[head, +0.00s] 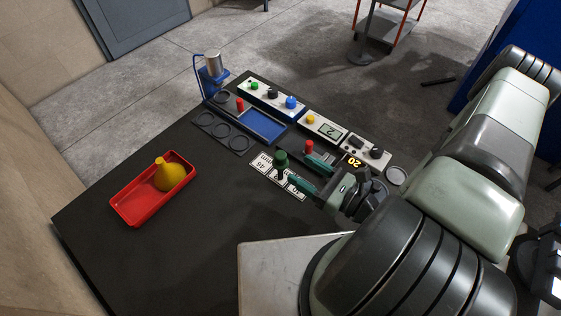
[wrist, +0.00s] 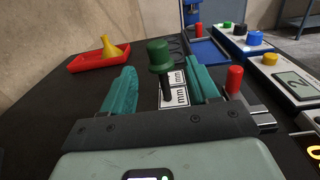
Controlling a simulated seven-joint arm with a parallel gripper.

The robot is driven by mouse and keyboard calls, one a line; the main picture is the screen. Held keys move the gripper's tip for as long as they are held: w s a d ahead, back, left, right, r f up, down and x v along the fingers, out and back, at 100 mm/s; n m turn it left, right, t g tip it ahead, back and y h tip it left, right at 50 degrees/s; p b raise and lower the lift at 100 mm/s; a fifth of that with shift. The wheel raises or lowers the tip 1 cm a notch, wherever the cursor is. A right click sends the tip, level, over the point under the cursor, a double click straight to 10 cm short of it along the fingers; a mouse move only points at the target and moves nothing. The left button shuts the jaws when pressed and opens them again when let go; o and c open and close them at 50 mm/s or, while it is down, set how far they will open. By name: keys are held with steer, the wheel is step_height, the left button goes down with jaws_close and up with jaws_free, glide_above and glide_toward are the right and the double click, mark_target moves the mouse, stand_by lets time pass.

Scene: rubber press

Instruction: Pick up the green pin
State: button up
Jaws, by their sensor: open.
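The green pin (head: 281,158) stands upright near a white marked plate (head: 262,163) on the dark table. It has a wide green head and a dark, thinner stem. In the wrist view the green pin (wrist: 159,58) shows ahead, between the two teal fingers in the picture. My gripper (head: 307,174) is open and empty, with its fingers reaching toward the pin; in the wrist view the gripper (wrist: 161,92) spans both sides of it. I cannot tell whether the stem is between the fingertips or just beyond them.
A red pin (head: 308,147) stands close to one finger. A red tray (head: 121,208) holds a yellow funnel-shaped thing (head: 168,175) at left. A blue stand (head: 211,82), a button panel (head: 272,100) and a display box (head: 327,128) line the back. The table's middle left is clear.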

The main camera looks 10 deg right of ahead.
mark_target(285, 161)
steer(key=x, duration=0.7)
steer(key=shift+a, duration=0.3)
steer(key=c, duration=1.1)
